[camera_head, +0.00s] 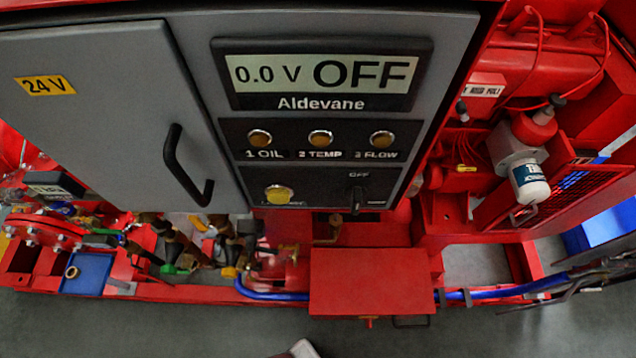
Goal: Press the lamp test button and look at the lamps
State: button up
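The grey control panel (445,60) faces me at the top. Its display (320,75) reads "0.0 V OFF" above the name Aldevane. Below it sit three round amber lamps in a row: 1 OIL (259,138), 2 TEMP (320,138) and one marked FLOW (381,139). All three look dull amber, with no clear glow. A larger round yellow button (279,194) sits at the panel's lower left; its label is too small to read, so I cannot confirm it is the lamp test button. A dark rotary switch (356,195) beside it is marked OFF.
A grey cabinet door (100,110) with a black handle (185,165) and a 24 V label stands left of the panel. A red box (370,281) juts out below. Red machinery with a white filter (530,182) is at right. Grey floor shows along the bottom.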

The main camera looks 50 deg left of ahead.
aim_at(276, 196)
jog(key=j+u, duration=0.2)
jog(key=u, duration=1.05)
